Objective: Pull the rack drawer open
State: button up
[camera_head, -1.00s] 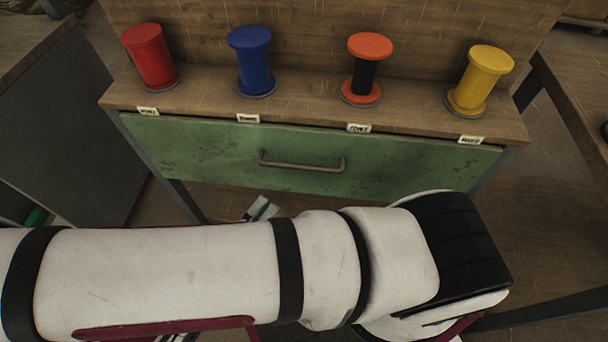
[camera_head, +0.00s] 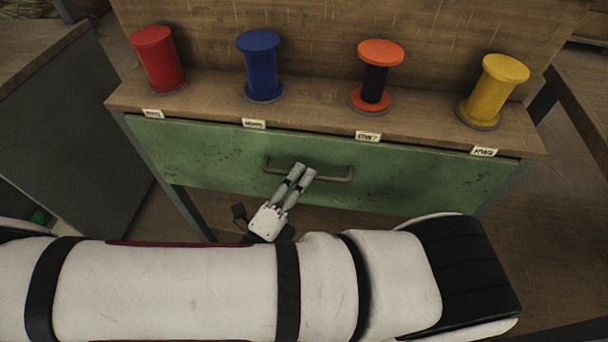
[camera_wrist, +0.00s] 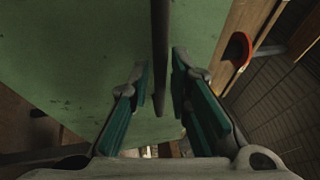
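The green rack drawer (camera_head: 400,178) is shut under the wooden rack top, its front flush with the edge. Its dark bar handle (camera_head: 335,178) sits in the middle of the front. My gripper (camera_head: 303,172) reaches up to the handle, and its fingertips overlap the bar in the head view. In the wrist view the handle (camera_wrist: 160,50) runs as a dark bar between the two green-padded fingers (camera_wrist: 162,85), with a gap visible on each side. The gripper is open. Whether the fingertips touch the bar or the front cannot be told.
Red (camera_head: 158,60), blue (camera_head: 260,65), orange-and-black (camera_head: 375,78) and yellow (camera_head: 493,92) spools stand on the rack top (camera_head: 315,112), above small white labels. A grey cabinet (camera_head: 70,130) stands at left, and a wooden table (camera_head: 585,100) at right. My arm crosses the foreground.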

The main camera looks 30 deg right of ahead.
jog(key=shift+x, duration=0.8)
jog(key=shift+c, duration=0.5)
grip_shut()
